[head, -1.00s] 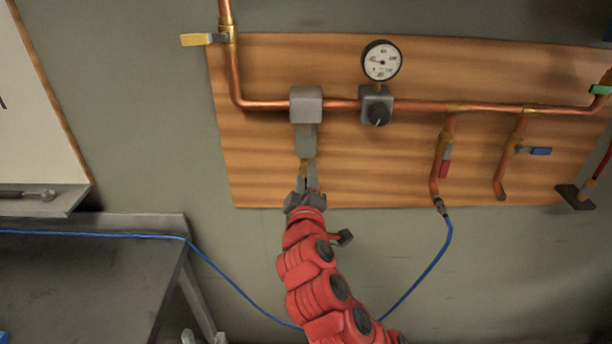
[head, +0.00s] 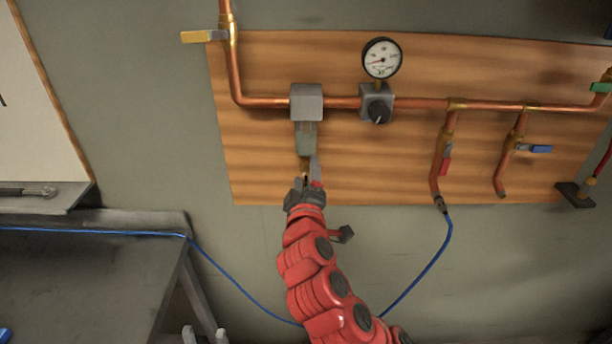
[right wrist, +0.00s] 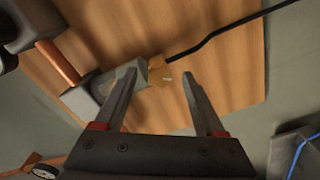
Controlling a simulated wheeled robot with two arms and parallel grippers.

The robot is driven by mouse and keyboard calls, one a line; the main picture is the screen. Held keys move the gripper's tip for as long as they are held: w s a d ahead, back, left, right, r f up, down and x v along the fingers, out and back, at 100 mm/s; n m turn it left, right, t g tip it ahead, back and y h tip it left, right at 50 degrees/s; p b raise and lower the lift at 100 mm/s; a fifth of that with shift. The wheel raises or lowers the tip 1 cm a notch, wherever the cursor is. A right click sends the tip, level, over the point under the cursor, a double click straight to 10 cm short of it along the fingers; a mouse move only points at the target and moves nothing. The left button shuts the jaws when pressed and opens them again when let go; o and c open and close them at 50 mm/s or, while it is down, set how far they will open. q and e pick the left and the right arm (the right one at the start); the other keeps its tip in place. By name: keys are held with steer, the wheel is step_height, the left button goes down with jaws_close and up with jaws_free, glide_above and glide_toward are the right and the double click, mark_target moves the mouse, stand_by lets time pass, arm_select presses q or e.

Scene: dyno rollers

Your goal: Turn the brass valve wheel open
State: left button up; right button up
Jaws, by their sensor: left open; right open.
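A small brass piece (head: 303,164), which I take for the valve wheel, sits under the grey bowl (head: 306,138) of the grey block on the copper pipe. Its wheel shape is too small to make out. My right gripper (head: 309,166) reaches up to it from below, open. In the right wrist view, the brass piece (right wrist: 157,77) shows beyond and between the spread fingertips of the right gripper (right wrist: 160,74). I cannot tell whether they touch it. My left gripper (head: 205,337) is open and empty at the bottom edge, only its fingertips showing.
A wooden board (head: 270,190) carries copper pipes, a pressure gauge (head: 382,58) and a grey regulator (head: 377,103). A red-handled valve (head: 446,160) with a blue hose (head: 432,262) is to the right. A dark workbench (head: 90,275) stands at lower left.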

steer(key=shift+s, duration=0.3)
steer(key=shift+s+b, duration=0.5)
steer(key=shift+s, duration=0.6)
steer(key=s+p, duration=1.4)
steer(key=p, duration=0.1)
steer(key=shift+s, duration=0.3)
